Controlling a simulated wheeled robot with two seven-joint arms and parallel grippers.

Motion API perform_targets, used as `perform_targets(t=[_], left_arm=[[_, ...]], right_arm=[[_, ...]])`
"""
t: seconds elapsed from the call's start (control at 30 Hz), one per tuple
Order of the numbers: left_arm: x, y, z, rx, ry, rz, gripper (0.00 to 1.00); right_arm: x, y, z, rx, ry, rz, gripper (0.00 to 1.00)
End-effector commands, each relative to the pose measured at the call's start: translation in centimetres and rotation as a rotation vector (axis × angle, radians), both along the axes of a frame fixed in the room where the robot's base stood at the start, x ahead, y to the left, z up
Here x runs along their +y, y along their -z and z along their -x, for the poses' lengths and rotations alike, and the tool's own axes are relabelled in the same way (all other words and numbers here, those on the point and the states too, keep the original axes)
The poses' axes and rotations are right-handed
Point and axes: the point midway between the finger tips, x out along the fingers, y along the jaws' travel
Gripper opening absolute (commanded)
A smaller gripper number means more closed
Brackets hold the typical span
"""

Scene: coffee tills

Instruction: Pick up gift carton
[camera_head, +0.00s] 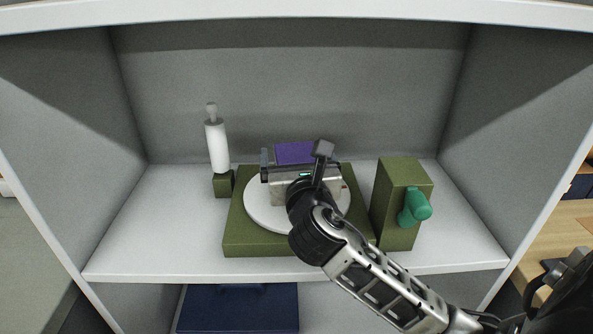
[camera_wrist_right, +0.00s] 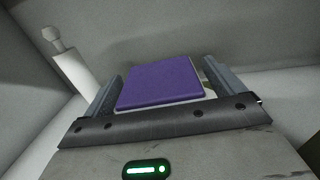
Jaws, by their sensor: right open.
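The gift carton appears to be the purple box (camera_head: 294,152), which stands at the back of a white round plate (camera_head: 262,216) on an olive-green base (camera_head: 258,243). My right gripper (camera_head: 293,158) is over the plate with its jaws apart, one finger at each side of the purple box. In the right wrist view, the purple top (camera_wrist_right: 160,84) lies between the two grey fingers, with a gap visible on the right side. The lower part of the box is hidden by the gripper. My left gripper is not in view.
A white bottle-like cylinder (camera_head: 217,146) on a small green block stands left of the base. An olive-green box (camera_head: 396,215) with a teal knob (camera_head: 415,206) stands close on the right. Shelf walls enclose both sides and the back. A dark blue item (camera_head: 240,308) lies below the shelf.

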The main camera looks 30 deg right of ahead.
Motion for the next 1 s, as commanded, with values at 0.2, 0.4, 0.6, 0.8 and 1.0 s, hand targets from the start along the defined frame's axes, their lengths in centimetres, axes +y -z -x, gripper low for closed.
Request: perform_targets(t=[0.2,0.4,0.6,0.8,1.0], left_arm=[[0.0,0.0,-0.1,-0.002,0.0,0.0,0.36],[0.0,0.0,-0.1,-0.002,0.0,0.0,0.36],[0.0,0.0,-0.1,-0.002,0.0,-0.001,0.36],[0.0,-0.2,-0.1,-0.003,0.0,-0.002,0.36],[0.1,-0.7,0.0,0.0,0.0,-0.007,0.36]], right_arm=[[0.0,0.0,-0.1,0.001,-0.001,0.0,0.94],[0.0,0.0,-0.1,0.001,-0.001,0.0,0.41],[0.0,0.0,-0.1,-0.001,-0.001,0.0,0.36],[0.0,-0.6,-0.1,-0.003,-0.002,0.0,0.36],[0.0,-3.3,-0.1,-0.008,-0.001,0.002,0.36]])
